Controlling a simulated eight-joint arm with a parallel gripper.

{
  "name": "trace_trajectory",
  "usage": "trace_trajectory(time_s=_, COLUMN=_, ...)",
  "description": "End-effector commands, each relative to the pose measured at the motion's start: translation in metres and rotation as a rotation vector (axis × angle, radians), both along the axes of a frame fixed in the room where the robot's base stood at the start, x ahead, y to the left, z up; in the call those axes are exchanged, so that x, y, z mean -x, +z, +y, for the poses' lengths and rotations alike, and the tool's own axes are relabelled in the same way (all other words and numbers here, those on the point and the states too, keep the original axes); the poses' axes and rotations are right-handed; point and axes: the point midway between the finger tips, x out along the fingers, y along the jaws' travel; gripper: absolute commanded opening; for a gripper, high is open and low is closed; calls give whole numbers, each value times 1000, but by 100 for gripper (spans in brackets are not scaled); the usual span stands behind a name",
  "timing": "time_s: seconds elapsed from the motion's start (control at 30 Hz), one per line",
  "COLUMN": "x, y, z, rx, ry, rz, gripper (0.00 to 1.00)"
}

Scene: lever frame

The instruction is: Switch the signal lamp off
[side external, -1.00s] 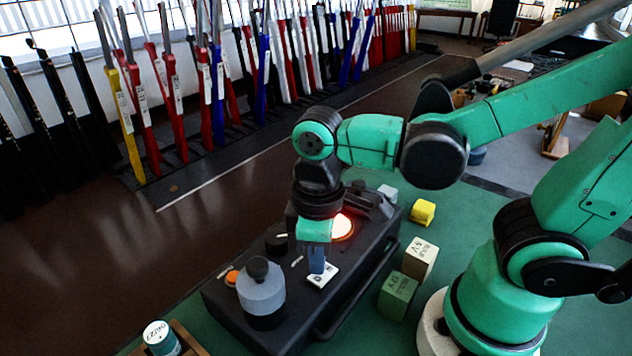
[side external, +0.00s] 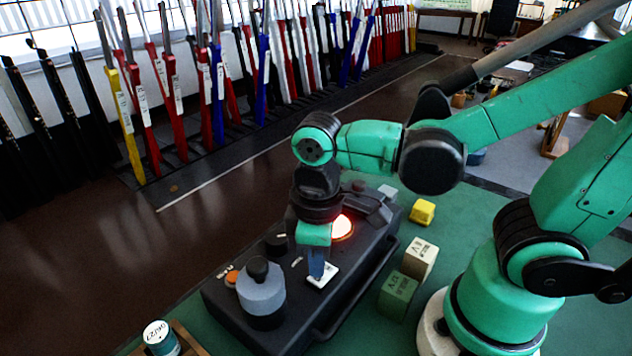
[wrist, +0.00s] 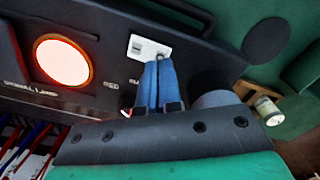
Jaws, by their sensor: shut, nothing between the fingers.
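The signal lamp (side external: 342,227) glows orange-white on the dark control box (side external: 225,310). In the wrist view the lamp (wrist: 62,61) is a bright disc with an orange rim. A white switch plate (side external: 322,275) sits on the box's top beside the lamp; it also shows in the wrist view (wrist: 149,47). My gripper (side external: 315,271) points down at the switch plate, its blue fingers together and empty. In the wrist view the fingertips (wrist: 159,62) are at the plate's lower edge and hide part of it. I cannot tell whether they touch the switch.
A grey cylinder with a black knob (side external: 261,290) stands on the box, left of my gripper. A black knob (side external: 277,243) and an orange button (side external: 232,278) are close by. Yellow (side external: 422,212), cream (side external: 419,258) and green (side external: 397,293) blocks lie right of the box.

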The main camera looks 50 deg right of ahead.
Motion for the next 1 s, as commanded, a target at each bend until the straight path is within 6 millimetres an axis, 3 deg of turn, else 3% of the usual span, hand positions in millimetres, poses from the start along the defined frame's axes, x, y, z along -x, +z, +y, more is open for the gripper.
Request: trace_trajectory(time_s=1.0, x=0, y=-15, z=0, rx=0, ry=0, rz=0, gripper=0)
